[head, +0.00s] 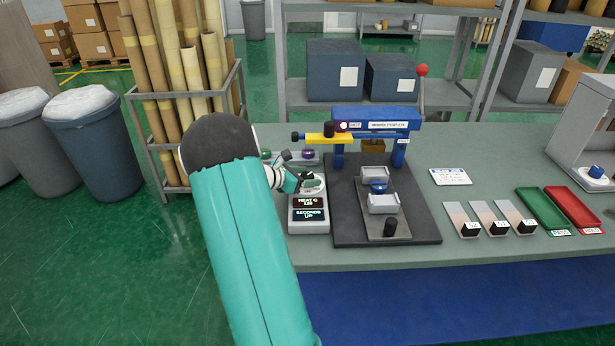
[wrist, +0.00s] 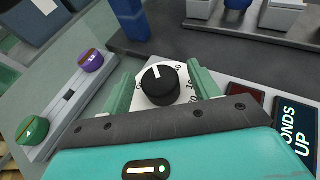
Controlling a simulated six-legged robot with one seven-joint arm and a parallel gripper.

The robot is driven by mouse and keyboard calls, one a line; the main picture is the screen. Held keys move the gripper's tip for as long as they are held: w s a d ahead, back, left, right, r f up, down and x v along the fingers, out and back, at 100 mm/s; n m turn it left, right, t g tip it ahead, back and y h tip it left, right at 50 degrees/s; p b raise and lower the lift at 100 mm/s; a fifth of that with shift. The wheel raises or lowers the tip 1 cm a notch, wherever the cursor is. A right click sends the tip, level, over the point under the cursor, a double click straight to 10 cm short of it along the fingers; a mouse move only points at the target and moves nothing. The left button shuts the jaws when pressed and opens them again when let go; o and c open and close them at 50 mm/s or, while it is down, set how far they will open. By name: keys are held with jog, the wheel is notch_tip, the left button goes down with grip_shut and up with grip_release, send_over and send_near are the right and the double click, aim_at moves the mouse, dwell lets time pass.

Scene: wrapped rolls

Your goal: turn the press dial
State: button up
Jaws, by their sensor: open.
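The press dial (wrist: 161,84) is a black round knob with a white pointer mark, on a white numbered plate. In the wrist view its mark points up and slightly left. My gripper (wrist: 160,74) is open, with one green finger on each side of the dial. In the head view my gripper (head: 299,180) is over the control box (head: 309,228) and hides most of the dial.
A pale rack with a purple roll (wrist: 90,60) and a green roll (wrist: 32,130) lies left of the dial. The press's dark base (head: 420,222) is close on the right. Sample strips (head: 484,214), a green tray (head: 541,210) and a red tray (head: 573,207) lie farther right.

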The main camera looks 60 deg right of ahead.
jog(key=shift+s+d+f, duration=0.15)
jog(key=shift+d+f, duration=0.05)
jog(key=shift+d, duration=0.15)
jog(key=c, duration=1)
jog(key=shift+m+g+y, duration=0.3)
jog(key=shift+m+g, duration=0.1)
jog(key=m+g+y, duration=0.2)
jog(key=m+g, duration=0.1)
jog(key=m+g+y, duration=0.1)
jog(key=m+y, duration=0.1)
jog(key=m+g+y, duration=0.1)
jog(key=m+y, duration=0.2)
jog(key=shift+a+g, duration=0.1)
jog(key=shift+g, duration=0.2)
jog(key=shift+y, duration=0.3)
